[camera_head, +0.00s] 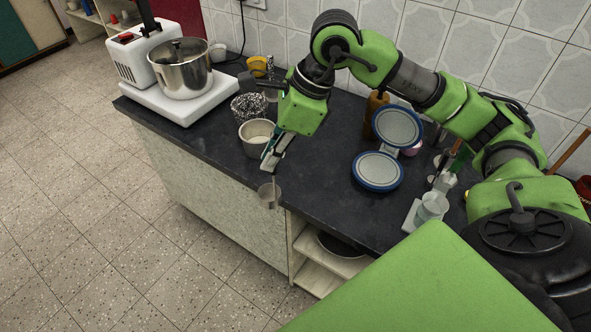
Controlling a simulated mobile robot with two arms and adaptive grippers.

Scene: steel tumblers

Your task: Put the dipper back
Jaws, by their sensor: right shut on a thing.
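The dipper (269,195) is a small grey cup on a thin upright handle. My right gripper (273,158) is shut on the upper part of its handle. The cup hangs at the counter's front edge in the picture, below and to the right of a round pale pot (255,145) with whitish contents. I cannot tell how high the cup is above the counter, or what is in it. My left gripper is out of view.
The dark counter (318,205) is clear right of the dipper. A blue-rimmed hinged device (377,171) stands open there. A speckled container (249,104) is behind the pot. A mixer with a steel bowl (181,70) stands left. A clear cup (432,206) is at right.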

